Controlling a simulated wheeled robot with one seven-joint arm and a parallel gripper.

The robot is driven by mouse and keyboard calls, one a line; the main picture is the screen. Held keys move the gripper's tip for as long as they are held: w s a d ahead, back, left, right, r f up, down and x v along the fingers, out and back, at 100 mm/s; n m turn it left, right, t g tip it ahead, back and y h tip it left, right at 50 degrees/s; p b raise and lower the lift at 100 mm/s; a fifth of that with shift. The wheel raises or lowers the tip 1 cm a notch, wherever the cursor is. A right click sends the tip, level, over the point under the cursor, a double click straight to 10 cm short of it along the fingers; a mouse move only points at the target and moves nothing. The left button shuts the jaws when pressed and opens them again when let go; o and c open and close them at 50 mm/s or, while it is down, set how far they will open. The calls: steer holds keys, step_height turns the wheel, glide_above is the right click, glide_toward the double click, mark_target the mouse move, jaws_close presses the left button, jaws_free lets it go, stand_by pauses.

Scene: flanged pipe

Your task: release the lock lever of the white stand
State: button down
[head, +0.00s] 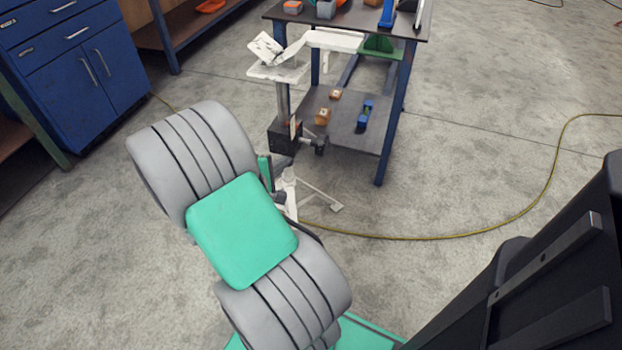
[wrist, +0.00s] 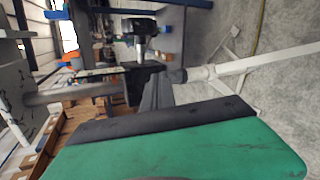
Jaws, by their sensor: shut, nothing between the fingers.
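The white stand (head: 283,98) is upright beside the workbench, with a white head on top and splayed legs on the floor. A black clamp block (head: 284,136) sits around its post; it also shows in the wrist view (wrist: 133,88), where the stand lies sideways. A dark knobbed handle (head: 318,144) sticks out of the block, and a thin pale strip (head: 294,127) stands at the block. I cannot tell which is the lock lever. My gripper (head: 284,162) is shut and empty, just below the block. In the wrist view its dark fingertips (wrist: 158,92) overlap the block; contact is unclear.
The workbench (head: 350,22) stands right behind the stand, with small blocks and a blue item on its lower shelf (head: 345,130). A yellow cable (head: 440,238) runs across the floor. A blue cabinet (head: 85,75) is at the left. Open floor lies to the right.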

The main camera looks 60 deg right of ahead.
steer(key=s+d+f+n+t+h+b, duration=0.1)
steer(key=s+d+f+n+h+b, duration=0.1)
steer(key=f+n+b, duration=0.3)
steer(key=s+d+f+n+h+b, duration=0.2)
steer(key=f+n, duration=0.2)
steer(key=f, duration=0.2)
steer(key=d+r+n+t+b, duration=0.1)
steer(key=d+r, duration=0.1)
steer(key=d, duration=0.9)
steer(key=shift+d+r, duration=0.15)
steer(key=shift+r, duration=0.2)
steer(key=shift+w, duration=0.1)
steer(key=shift+s+d+r+n+p, duration=0.1)
steer(key=shift+s+r+n+p, duration=0.7)
steer(key=shift+p, duration=0.95)
